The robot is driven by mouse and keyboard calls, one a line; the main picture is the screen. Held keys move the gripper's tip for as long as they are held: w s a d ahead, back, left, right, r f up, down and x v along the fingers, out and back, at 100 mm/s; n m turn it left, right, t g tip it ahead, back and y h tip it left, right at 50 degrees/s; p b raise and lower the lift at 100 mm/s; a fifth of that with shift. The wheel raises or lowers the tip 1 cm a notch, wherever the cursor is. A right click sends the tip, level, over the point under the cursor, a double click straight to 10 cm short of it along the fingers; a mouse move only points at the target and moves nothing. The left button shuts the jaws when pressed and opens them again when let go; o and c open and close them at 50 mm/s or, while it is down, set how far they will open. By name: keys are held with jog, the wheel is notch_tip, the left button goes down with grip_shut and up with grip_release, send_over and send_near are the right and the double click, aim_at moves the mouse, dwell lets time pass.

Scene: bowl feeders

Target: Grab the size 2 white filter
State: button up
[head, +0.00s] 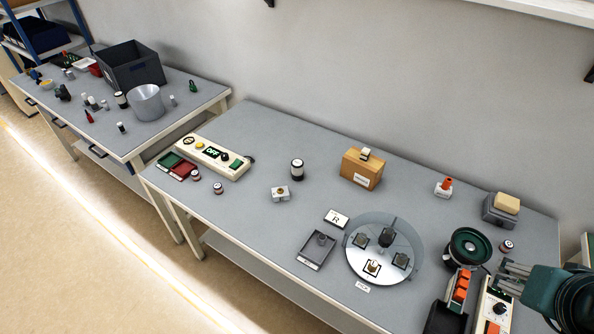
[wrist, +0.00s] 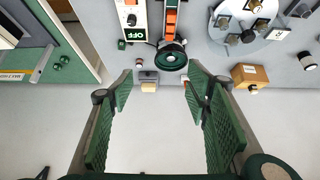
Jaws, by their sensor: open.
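I cannot read a size on any part, so I cannot tell which is the size 2 white filter. Smaller white-bodied cylinders with dark or reddish bands stand by the control panel (head: 218,188) and beside the green bowl (head: 507,246). A similar larger one (head: 121,100) stands on the far table. My gripper (wrist: 160,82) is open and empty, above the table's right end, away from the larger cylinders.
A green bowl feeder (head: 469,247) and a switch box (head: 494,305) stand close to my gripper. A round clear plate with fixtures (head: 354,277), a grey tray (head: 308,256) and a cardboard box (head: 361,170) stand further left. The table's back left is clear.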

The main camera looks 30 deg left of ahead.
jog(key=w+a+r+n+g, duration=0.1)
jog(key=w+a+r+n, duration=0.25)
jog(key=w+a, duration=0.35)
jog(key=w+a+r+n+g+y, duration=0.15)
jog(key=w+a+n, duration=0.25)
jog(key=w+a, duration=1.1)
jog(key=n+g+h+p, duration=0.15)
jog(key=n+g, duration=0.35)
jog(key=n, duration=0.5)
send_near(297, 162)
jog(key=f, duration=0.5)
jog(key=shift+d+f, duration=0.15)
jog(key=shift+d, duration=0.1)
jog(key=shift+s+a+f, duration=0.1)
jog(key=shift+a+f, duration=0.1)
